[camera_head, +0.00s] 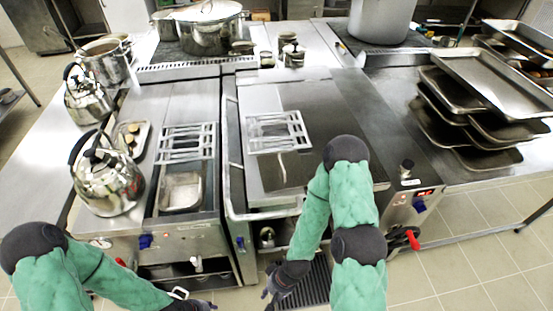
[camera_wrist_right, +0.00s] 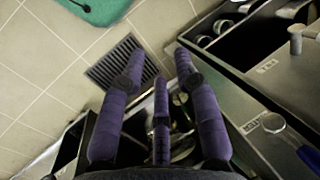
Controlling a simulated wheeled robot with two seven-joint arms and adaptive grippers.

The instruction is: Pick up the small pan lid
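I cannot make out the small pan lid for certain. A small shiny metal piece (camera_head: 267,237) sits in the open front below the middle counter; I cannot tell if it is the lid. My right gripper (camera_head: 272,294) hangs low in front of that opening, above the floor. In the right wrist view its fingers (camera_wrist_right: 160,75) are spread, with nothing clearly held. Shiny metal shows dimly behind the fingers near the palm, partly hidden. My left gripper (camera_head: 192,302) is at the bottom edge of the head view, partly cut off; its fingers are unclear.
Kettles (camera_head: 108,180) stand on the left counter, with a large stockpot (camera_head: 208,30) behind. Small lidded pots (camera_head: 292,54) stand at the back middle. Stacked trays (camera_head: 480,100) fill the right counter. A floor grate (camera_wrist_right: 120,66) lies below my right gripper. Tiled floor is open in front.

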